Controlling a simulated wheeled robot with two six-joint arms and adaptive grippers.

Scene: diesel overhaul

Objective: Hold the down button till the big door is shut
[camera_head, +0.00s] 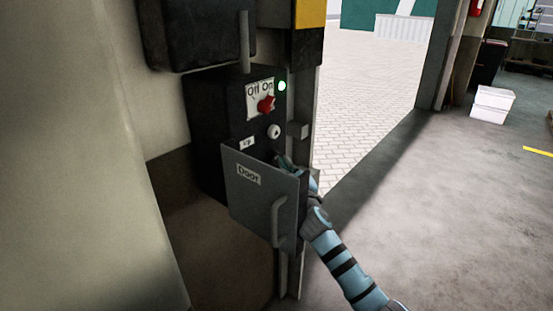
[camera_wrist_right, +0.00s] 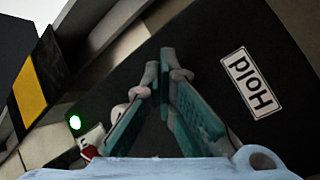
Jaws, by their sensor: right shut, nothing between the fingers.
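The black control box (camera_head: 220,140) is on the wall, with a red switch (camera_head: 266,104), a lit green lamp (camera_head: 282,86) and a pale round button (camera_head: 274,131) near an "up" label (camera_head: 247,143). A grey cover labelled "Door" (camera_head: 262,205) stands open and hides the lower panel. My right gripper (camera_head: 284,164) reaches behind this cover, partly hidden. In the right wrist view my gripper (camera_wrist_right: 165,68) is shut and empty, its tips close to the panel beside a "Hold" label (camera_wrist_right: 250,84). I cannot tell whether they touch a button; no down button shows clearly. My left gripper is not in view.
The big doorway (camera_head: 365,100) stands open onto paving, and no door panel shows in it. A yellow and black post (camera_head: 309,30) rises beside the box. White boxes (camera_head: 493,104) stand on the floor at right. The grey floor (camera_head: 450,220) is mostly clear.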

